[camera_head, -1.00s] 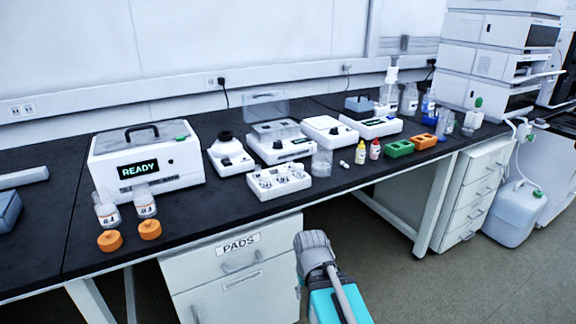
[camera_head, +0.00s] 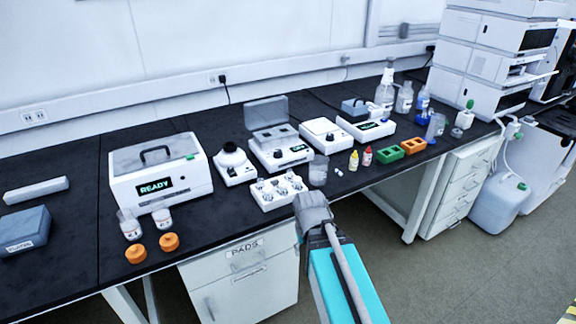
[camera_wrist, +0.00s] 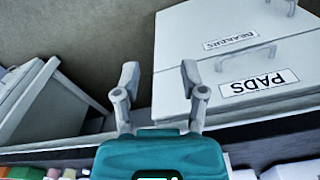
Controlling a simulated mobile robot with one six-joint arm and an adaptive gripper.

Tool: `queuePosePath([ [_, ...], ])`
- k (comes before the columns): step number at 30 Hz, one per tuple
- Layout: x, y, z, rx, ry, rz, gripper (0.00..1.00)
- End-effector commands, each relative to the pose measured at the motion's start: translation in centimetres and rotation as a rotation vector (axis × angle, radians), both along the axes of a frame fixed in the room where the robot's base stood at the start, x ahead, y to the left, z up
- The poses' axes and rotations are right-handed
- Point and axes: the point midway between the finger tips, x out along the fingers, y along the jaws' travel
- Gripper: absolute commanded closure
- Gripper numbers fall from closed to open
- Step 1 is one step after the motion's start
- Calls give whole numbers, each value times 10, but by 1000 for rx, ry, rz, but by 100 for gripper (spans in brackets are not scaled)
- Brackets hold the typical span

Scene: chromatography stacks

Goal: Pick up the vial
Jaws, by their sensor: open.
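Several small clear glass vessels stand in a white tray block (camera_head: 268,204) near the bench's front edge. A small white-capped item (camera_head: 339,172) lies right of a clear beaker (camera_head: 318,171). I cannot tell which of these is the vial. In the wrist view my gripper (camera_wrist: 159,80) has its two fingers spread wide with nothing between them. Floor and drawer fronts lie beyond the fingers. In the head view my grey wrist (camera_head: 312,210) is in front of the bench edge, just right of the tray block; the fingertips are hidden there.
The PADS drawer (camera_head: 245,250) is under the bench.

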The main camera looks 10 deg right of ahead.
Motion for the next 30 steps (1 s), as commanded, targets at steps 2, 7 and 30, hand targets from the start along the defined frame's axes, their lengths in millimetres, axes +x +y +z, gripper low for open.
queuePosePath([
  [2,2,0,28,0,-3,-1,46],
  [7,5,0,62,0,-9,-4,46],
  [30,67,-3,201,10,-20,-223,46],
])
